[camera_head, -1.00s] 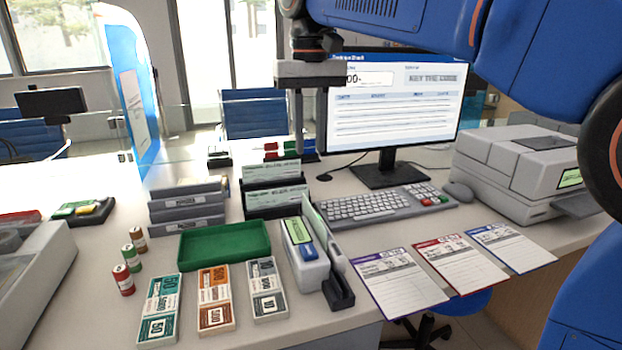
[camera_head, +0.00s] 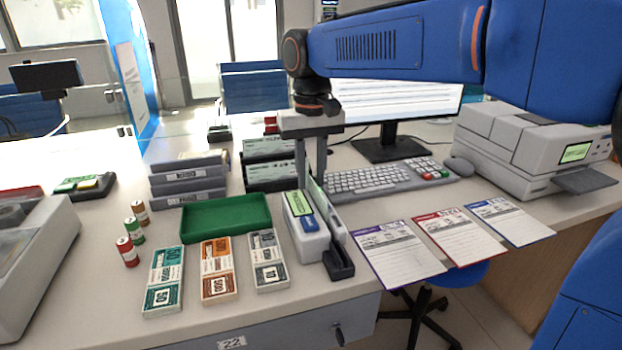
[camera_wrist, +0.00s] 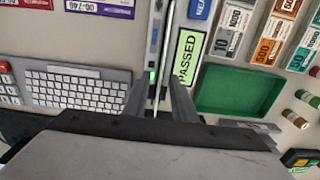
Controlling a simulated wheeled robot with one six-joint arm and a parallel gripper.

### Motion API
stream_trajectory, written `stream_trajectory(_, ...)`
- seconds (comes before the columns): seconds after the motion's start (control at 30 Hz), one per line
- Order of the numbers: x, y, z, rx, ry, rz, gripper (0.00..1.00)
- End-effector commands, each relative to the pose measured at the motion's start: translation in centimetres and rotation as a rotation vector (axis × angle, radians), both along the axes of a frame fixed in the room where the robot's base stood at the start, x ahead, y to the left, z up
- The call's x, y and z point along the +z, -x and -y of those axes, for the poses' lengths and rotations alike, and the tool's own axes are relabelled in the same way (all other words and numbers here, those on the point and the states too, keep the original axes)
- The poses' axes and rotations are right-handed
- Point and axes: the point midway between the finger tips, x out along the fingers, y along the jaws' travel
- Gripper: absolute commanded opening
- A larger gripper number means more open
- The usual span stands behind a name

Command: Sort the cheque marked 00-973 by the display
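A pale green cheque (camera_head: 317,196) stands on edge in the slot of the grey reader (camera_head: 306,240). In the wrist view the cheque (camera_wrist: 161,62) shows edge-on as a thin line, so its number cannot be read. The reader's green display (camera_wrist: 189,58) reads PASSED. My gripper (camera_head: 313,182) points down over the reader, its fingers on either side of the cheque's upper part. In the wrist view, gaps show between my gripper (camera_wrist: 162,84) fingers and the cheque. The monitor (camera_head: 395,100) shows a ruled page; my arm hides its top.
A dark rack (camera_head: 271,187) holds cheques behind the reader. Grey trays (camera_head: 187,200) and a green tray (camera_head: 226,218) stand left, with banknote bundles (camera_head: 216,268) in front. The keyboard (camera_head: 385,178), three slips (camera_head: 453,238) and a printer (camera_head: 530,150) lie right.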

Motion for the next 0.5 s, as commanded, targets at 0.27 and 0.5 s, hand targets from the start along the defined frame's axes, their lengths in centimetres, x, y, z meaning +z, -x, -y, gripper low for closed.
stream_trajectory(0.27, -1.17, 0.01, 0.0, 0.0, 0.0, 0.0, 0.24)
stream_trajectory(0.5, -1.16, 0.0, 0.0, 0.0, 0.0, 0.0, 0.17)
